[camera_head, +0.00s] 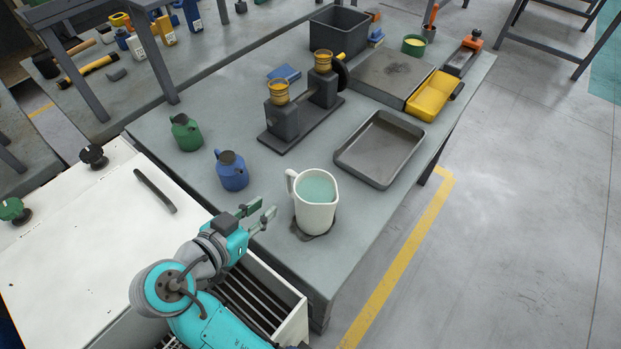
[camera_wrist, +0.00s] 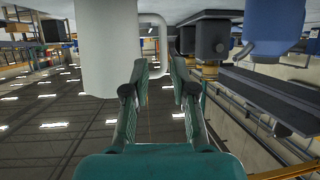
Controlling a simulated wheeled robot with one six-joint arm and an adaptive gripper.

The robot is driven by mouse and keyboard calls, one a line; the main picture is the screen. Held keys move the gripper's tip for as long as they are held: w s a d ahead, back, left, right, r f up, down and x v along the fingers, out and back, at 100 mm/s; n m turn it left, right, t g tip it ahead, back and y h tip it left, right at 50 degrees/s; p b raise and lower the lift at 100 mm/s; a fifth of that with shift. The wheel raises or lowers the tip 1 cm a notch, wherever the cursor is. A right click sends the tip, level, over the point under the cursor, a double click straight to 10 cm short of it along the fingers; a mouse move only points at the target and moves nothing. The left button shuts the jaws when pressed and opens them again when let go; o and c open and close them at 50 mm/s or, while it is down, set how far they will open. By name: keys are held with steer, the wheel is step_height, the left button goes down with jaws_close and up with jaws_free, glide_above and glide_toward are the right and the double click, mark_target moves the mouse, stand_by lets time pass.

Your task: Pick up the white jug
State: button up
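The white jug (camera_head: 316,216) stands upright near the table's front edge and holds pale green liquid. Its handle (camera_head: 290,182) is on its left side. My gripper (camera_head: 259,212) is left of the jug, apart from it, with its two fingers spread and nothing between them. In the wrist view, which looks upside down, the jug (camera_wrist: 107,45) fills the upper left. Its handle (camera_wrist: 159,45) shows ahead of the gap between the fingertips of my gripper (camera_wrist: 161,70).
A blue jug (camera_head: 232,173) and a green jug (camera_head: 186,133) stand left of the white jug. A grey tray (camera_head: 378,150) lies behind it to the right. A dark press-like fixture (camera_head: 300,115) stands further back.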

mark_target(290, 192)
steer(key=x, duration=1.1)
steer(key=shift+w+a+r, duration=0.15)
steer(key=shift+w+r, duration=0.05)
jaws_close()
